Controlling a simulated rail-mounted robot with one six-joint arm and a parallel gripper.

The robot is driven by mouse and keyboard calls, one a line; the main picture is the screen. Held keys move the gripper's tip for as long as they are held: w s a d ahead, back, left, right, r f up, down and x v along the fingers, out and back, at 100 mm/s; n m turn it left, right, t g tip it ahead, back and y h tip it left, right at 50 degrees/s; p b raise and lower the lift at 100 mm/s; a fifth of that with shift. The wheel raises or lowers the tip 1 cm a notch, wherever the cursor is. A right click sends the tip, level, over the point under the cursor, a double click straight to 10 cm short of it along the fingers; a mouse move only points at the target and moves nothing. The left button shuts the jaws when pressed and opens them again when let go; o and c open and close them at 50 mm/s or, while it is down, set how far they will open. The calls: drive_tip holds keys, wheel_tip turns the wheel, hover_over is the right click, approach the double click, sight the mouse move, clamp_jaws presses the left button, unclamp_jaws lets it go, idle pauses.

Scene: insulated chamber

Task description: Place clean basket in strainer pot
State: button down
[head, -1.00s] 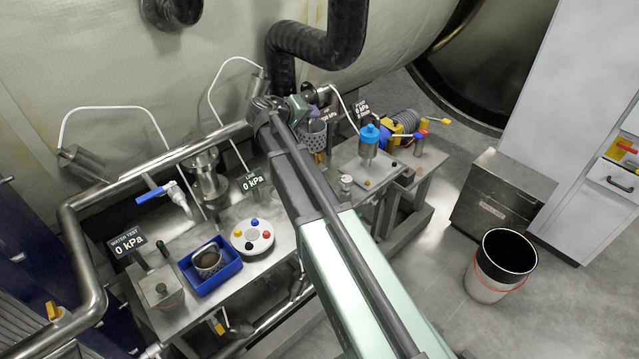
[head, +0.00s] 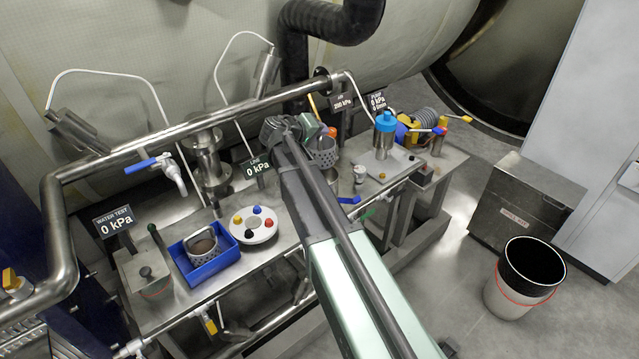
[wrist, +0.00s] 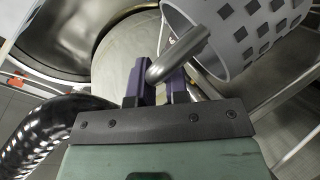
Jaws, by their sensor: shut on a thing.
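The clean basket (head: 323,151) is a grey perforated cup, held above the bench in the head view. It also shows large at the upper right of the wrist view (wrist: 235,40), tilted. My gripper (head: 312,127) is shut on its bent metal handle; the purple fingertips (wrist: 160,80) sit either side of the handle in the wrist view. A vertical steel body (head: 208,160) under the pipe, left of the basket, may be the strainer pot; I cannot see inside it. A second basket (head: 197,251) with brown contents sits in the blue tray (head: 226,262).
A white round plate with coloured knobs (head: 268,233) lies beside the tray. A blue-handled valve (head: 165,170), a blue-capped bottle (head: 384,135) and a small steel fitting (head: 360,175) stand around. The pipe (head: 250,108) runs behind. A bin (head: 510,300) stands on the floor.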

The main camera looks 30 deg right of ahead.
wheel_tip(320, 180, down, 14)
drive_tip(key=b, duration=1.2)
drive_tip(key=shift+b, duration=0.35)
drive_tip(key=c, duration=1.1)
unclamp_jaws()
